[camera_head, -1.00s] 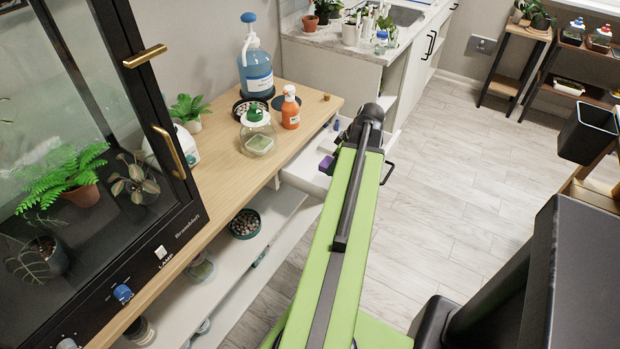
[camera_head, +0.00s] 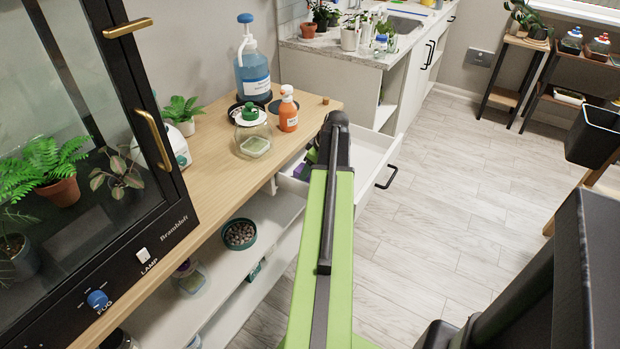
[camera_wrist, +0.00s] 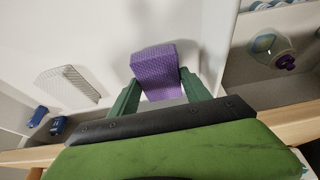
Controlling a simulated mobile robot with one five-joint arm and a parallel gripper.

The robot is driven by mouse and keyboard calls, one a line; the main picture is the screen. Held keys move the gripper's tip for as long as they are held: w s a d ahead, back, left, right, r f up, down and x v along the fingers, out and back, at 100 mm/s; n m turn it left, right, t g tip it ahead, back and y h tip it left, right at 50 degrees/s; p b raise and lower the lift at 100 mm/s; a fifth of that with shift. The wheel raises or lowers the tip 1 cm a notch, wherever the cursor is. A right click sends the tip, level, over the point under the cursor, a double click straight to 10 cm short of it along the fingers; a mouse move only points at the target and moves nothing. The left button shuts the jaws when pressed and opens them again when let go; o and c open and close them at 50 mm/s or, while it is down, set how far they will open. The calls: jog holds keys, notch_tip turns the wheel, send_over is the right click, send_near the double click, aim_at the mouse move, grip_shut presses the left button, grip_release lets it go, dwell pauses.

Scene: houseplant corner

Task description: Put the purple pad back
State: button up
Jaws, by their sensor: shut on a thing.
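The purple pad (camera_wrist: 155,70) is a textured block between the two green fingers of my gripper (camera_wrist: 160,88) in the wrist view. My gripper is shut on it. White drawer surfaces lie beyond and around the pad; I cannot tell whether it touches them. In the head view, my arm's end reaches over the open white drawer (camera_head: 370,152) under the wooden counter. The arm hides much of the drawer, and only a little purple and green shows left of it.
The wooden counter (camera_head: 215,150) holds an orange bottle (camera_head: 288,110) and a jar (camera_head: 252,133) near my arm.

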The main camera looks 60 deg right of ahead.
notch_tip(320, 180, down, 2)
jog(key=shift+f+b, duration=0.1)
jog(key=shift+b, duration=0.25)
jog(key=shift+s+r, duration=0.1)
jog(key=shift+r, duration=0.2)
jog(key=shift+c, duration=0.5)
jog(key=o, duration=1.3)
jog(key=shift+p, duration=0.3)
jog(key=p+v, duration=1.1)
jog(key=v, duration=0.1)
